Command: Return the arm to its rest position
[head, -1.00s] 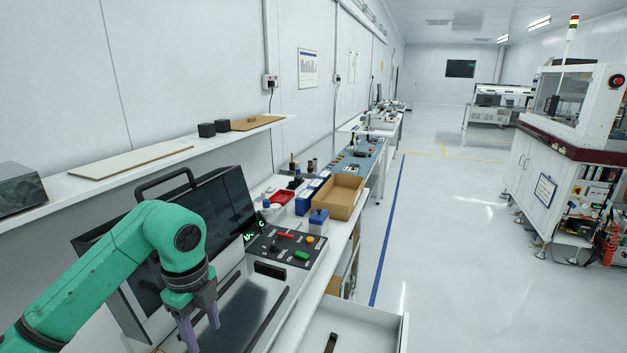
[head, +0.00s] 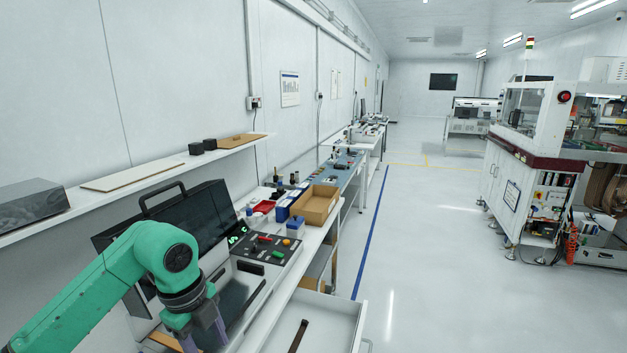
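My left arm is green and comes in from the lower left in the head view. My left gripper (head: 204,338) has purple fingers and points down in front of the test handler (head: 235,297) with its raised dark lid (head: 205,215). The two fingers stand apart with a gap between them, and I see nothing held there. The fingertips are close to the bottom edge of the picture. My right arm and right gripper are not in the picture.
An open white drawer (head: 335,322) with a dark strip (head: 298,336) in it juts out at the bottom. A cardboard box (head: 316,205) and a control panel (head: 265,246) sit on the bench. A shelf (head: 160,178) runs along the wall.

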